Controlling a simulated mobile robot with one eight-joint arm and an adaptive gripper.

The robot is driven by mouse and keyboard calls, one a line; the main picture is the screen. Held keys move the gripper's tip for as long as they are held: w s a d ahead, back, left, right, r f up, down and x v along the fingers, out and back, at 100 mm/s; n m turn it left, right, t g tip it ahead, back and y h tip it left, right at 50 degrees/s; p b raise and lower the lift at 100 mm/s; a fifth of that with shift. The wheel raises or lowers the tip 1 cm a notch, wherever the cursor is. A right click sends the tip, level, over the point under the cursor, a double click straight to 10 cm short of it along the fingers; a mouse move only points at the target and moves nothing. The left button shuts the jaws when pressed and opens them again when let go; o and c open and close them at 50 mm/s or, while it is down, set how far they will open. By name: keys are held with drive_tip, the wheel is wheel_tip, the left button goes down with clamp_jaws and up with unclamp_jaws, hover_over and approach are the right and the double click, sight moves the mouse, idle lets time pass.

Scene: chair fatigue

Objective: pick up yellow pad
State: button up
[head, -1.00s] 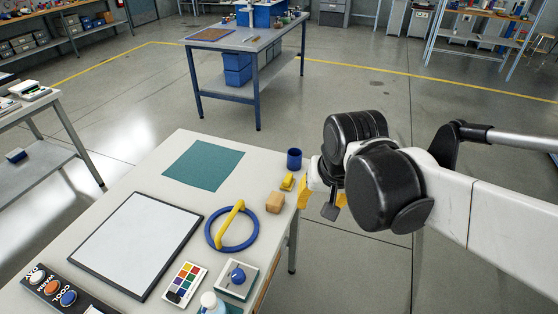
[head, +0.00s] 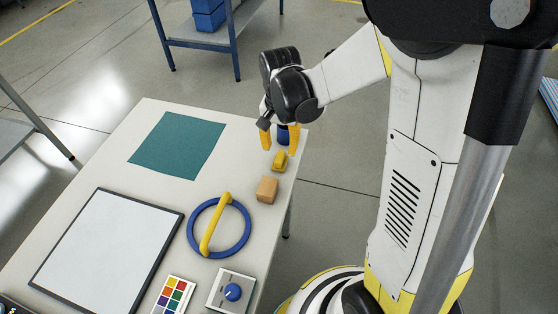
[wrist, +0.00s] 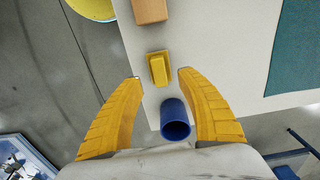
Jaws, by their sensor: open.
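The yellow pad (head: 279,161) is a small yellow block lying near the table's right edge in the head view, between the wooden block and the blue cup. In the wrist view the pad (wrist: 158,69) lies just beyond the fingertips, roughly centred between them. My gripper (head: 279,145) has yellow fingers, spread apart and empty, above the table at the pad's far side. In the wrist view my gripper (wrist: 160,77) shows both fingers wide apart, with the blue cup nearer the palm in the picture.
A blue cup (wrist: 174,118) stands close behind the pad, partly hidden by my gripper in the head view. A wooden block (head: 267,189) sits on the pad's near side. A blue ring with a yellow bar (head: 218,225), a teal mat (head: 177,146) and a white board (head: 107,255) lie on the table.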

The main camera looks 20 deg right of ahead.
sight(280, 156)
wheel_tip(280, 156, down, 5)
drive_tip(key=b, duration=0.2)
drive_tip(key=shift+f+b, duration=0.1)
drive_tip(key=shift+b, duration=0.3)
clamp_jaws()
drive_tip(key=shift+r, duration=0.2)
wheel_tip(280, 156, up, 4)
drive_tip(key=p, duration=0.2)
drive_tip(key=shift+r+p, duration=0.25)
drive_tip(key=shift+p, duration=0.15)
drive_tip(key=s+d+r+p, duration=0.3)
drive_tip(key=s+d+r, duration=0.3)
drive_tip(key=d, duration=0.3)
drive_tip(key=shift+s+d+r+p, duration=0.15)
drive_tip(key=shift+s+d+p, duration=0.2)
drive_tip(key=shift+s, duration=0.05)
